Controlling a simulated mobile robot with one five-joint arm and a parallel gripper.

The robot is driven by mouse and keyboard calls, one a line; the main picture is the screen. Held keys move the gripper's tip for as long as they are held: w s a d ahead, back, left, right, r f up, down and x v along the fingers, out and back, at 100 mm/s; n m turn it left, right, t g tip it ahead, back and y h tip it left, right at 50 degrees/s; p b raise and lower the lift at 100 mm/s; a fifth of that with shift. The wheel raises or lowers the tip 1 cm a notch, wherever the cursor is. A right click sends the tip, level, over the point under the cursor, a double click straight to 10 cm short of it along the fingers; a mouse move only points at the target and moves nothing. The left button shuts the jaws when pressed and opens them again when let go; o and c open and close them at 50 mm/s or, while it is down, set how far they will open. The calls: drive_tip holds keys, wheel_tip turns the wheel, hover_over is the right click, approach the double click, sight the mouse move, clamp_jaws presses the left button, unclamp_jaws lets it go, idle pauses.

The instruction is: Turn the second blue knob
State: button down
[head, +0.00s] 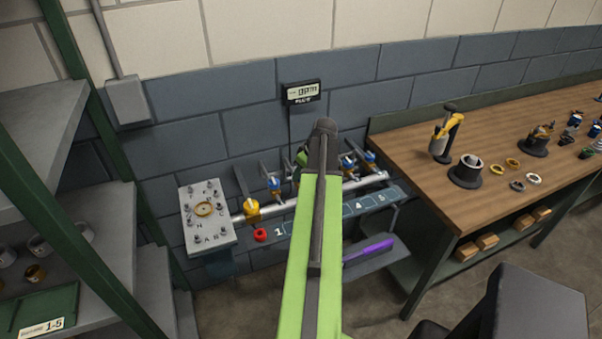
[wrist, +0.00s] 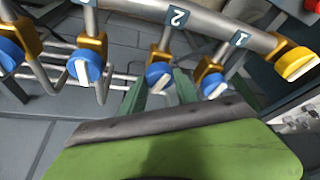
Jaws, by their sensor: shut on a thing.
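In the wrist view a row of blue knobs with white handles sits on brass valve bodies along a grey pipe (wrist: 215,22). The second blue knob (wrist: 159,76), counted from the yellow knob, lies between the two green fingers of my gripper (wrist: 160,92), which is shut on it. The first blue knob (wrist: 212,85) is just right of the fingers. Two more blue knobs (wrist: 85,66) are to the left.
A yellow knob (wrist: 296,63) ends the row; it also shows in the head view (head: 251,209). A red knob (head: 261,235) is below it. A small display (head: 301,92) hangs on the wall. A wooden workbench (head: 410,165) stands right, a shelf (head: 40,110) left.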

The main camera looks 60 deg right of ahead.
drive_tip(key=m+h, duration=0.1)
drive_tip(key=m, duration=0.2)
drive_tip(key=m+g+h, duration=0.1)
drive_tip(key=m, duration=0.3)
drive_tip(key=shift+w+a+h, duration=0.15)
drive_tip(key=shift+a+h, duration=0.05)
drive_tip(key=shift+h, duration=0.1)
drive_tip(key=m+g, duration=0.1)
drive_tip(key=m, duration=0.2)
drive_tip(key=shift+w+m+h, duration=0.15)
drive_tip(key=shift+m+h, duration=0.25)
drive_tip(key=shift+m+g+h, duration=0.3)
drive_tip(key=shift+m+g, duration=0.6)
drive_tip(key=shift+m, duration=1)
drive_tip(key=shift+a, duration=0.1)
drive_tip(key=c, duration=0.9)
unclamp_jaws()
drive_tip(key=shift+w, duration=0.1)
